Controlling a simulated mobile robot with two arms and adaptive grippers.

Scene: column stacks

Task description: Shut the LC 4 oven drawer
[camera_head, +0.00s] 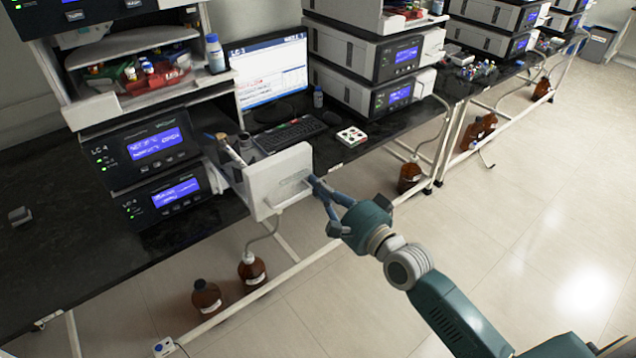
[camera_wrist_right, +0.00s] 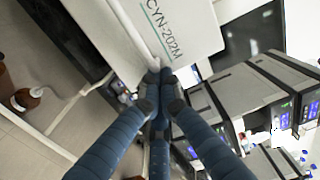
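The LC 4 oven drawer (camera_head: 280,182) stands pulled out of the LC 4 stack (camera_head: 150,160). Its white front panel faces the aisle, and a grey compartment with a few cylindrical items shows behind it. My right gripper (camera_head: 318,188) is at the right side of this panel, its fingertips close to or touching it. In the right wrist view the fingertips (camera_wrist_right: 158,84) meet at the edge of the white panel (camera_wrist_right: 175,30), which bears the text "CYN-202M". The fingers look shut with nothing clear between them; exact contact is hard to tell. My left gripper is not in view.
A monitor (camera_head: 270,72), keyboard (camera_head: 290,133) and small white tray (camera_head: 352,136) sit on the black bench right of the stack. Brown bottles (camera_head: 206,298) stand on the floor below the drawer. The aisle floor (camera_head: 500,200) to the right is clear.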

